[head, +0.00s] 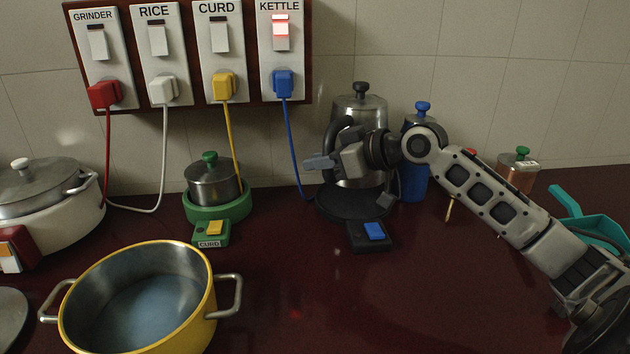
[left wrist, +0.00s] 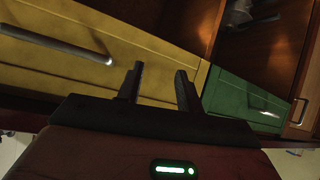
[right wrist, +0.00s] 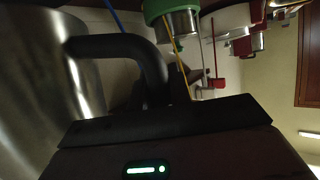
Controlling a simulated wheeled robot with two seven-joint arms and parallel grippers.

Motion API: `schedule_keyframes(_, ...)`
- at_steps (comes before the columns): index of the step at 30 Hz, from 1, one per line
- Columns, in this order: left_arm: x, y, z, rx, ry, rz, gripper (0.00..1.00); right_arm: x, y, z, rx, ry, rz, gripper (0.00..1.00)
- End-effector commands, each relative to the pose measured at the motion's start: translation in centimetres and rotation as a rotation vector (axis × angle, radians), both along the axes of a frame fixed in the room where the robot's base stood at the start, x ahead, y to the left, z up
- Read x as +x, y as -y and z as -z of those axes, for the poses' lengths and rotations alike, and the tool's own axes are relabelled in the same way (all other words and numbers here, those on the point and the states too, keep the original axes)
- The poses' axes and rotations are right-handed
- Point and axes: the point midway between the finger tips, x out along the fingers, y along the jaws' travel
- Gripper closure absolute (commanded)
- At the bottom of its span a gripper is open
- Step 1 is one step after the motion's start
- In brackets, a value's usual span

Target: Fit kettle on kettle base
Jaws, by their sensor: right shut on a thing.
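The steel kettle (head: 362,108) has a black lid knob and a black handle (head: 341,128). It stands upright at or just above the round black kettle base (head: 350,205); I cannot tell whether it is fully seated. My right gripper (head: 330,161) is in front of the kettle, shut on its handle and hiding part of its body. In the right wrist view the handle (right wrist: 155,60) runs down to the jaws, beside the kettle's shiny side (right wrist: 40,90). My left gripper (left wrist: 160,82) is open and empty, in front of yellow and green drawers; it is outside the head view.
A black switch box with a blue button (head: 374,231) sits before the base. A blue bottle (head: 414,170) stands close right of the kettle. The blue cord (head: 295,150) drops left of it. A green-based curd pot (head: 212,183) and a yellow pot (head: 140,300) stand left. The front centre counter is clear.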

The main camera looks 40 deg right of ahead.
Motion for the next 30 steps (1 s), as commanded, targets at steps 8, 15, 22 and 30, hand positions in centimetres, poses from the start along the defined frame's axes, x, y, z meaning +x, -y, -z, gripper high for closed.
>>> schedule_keyframes(8,0.0,0.3,0.3,-0.015,0.006,0.001,0.64,0.1,0.0,0.7,-0.005,0.012,0.001,1.00)
schedule_keyframes(15,0.0,0.2,0.2,-0.014,0.006,0.001,0.64,0.0,0.1,0.6,-0.004,0.012,0.000,1.00)
schedule_keyframes(22,0.0,0.2,0.5,-0.009,0.003,0.002,0.64,0.0,0.1,1.1,-0.002,0.013,-0.005,1.00)
schedule_keyframes(30,0.1,0.4,1.3,-0.024,0.006,0.000,0.64,0.0,0.1,3.1,-0.003,0.013,-0.004,1.00)
